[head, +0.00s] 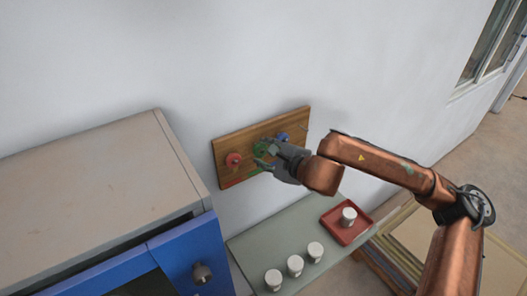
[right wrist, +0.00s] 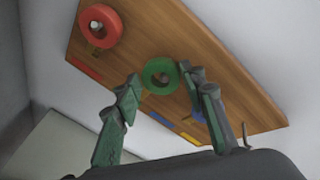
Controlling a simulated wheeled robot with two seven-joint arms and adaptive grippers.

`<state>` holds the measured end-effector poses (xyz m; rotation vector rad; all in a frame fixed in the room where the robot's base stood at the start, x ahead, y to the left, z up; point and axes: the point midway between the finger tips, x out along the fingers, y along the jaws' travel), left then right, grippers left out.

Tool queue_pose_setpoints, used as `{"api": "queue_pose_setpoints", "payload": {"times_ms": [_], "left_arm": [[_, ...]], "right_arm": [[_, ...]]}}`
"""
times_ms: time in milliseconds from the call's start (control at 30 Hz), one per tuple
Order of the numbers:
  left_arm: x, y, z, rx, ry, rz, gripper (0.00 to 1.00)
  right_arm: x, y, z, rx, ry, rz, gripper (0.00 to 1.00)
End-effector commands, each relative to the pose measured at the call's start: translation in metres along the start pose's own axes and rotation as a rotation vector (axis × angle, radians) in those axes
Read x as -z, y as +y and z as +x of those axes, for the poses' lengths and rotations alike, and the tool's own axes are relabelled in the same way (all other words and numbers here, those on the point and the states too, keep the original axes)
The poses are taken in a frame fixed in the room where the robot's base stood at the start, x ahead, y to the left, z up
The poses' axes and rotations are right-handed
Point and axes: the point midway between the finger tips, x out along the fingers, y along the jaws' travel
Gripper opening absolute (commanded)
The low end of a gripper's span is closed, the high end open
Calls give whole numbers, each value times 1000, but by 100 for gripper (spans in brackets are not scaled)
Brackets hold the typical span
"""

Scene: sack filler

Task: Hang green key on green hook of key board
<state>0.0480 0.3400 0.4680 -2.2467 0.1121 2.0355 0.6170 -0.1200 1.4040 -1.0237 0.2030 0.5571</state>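The wooden key board (head: 231,146) is on the wall and also fills the upper right wrist view (right wrist: 225,50). The green key's round head (right wrist: 160,76) is at the middle of the board, with a brownish part just below it; it also shows in the head view (head: 262,148). The green hook is hidden behind it, and I cannot tell for sure that the key hangs on it. My right gripper (right wrist: 160,88) is at the board, its fingers apart on either side of the green head. I cannot tell whether the tips touch it. My left gripper is not in view.
A red key (right wrist: 101,27) is on the board left of the green one, and a blue one (head: 282,136) to the right. Below are a grey-green table (head: 250,243) with several white cups and a red tray (head: 337,231). A blue-fronted cabinet (head: 188,243) stands left.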

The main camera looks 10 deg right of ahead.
Motion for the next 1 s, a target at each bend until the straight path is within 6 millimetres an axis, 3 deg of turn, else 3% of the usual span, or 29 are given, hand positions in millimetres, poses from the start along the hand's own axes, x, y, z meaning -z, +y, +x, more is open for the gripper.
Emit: {"api": "queue_pose_setpoints", "payload": {"times_ms": [200, 567, 667, 1000], "left_arm": [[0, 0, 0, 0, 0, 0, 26], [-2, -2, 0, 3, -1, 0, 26], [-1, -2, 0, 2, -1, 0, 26], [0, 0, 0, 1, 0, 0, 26]], "right_arm": [[-1, -1, 0, 2, -3, 0, 54], [-2, -2, -6, 5, -5, -1, 54], [-1, -2, -19, 4, -4, -1, 54], [0, -2, -88, 5, -2, -2, 54]]}}
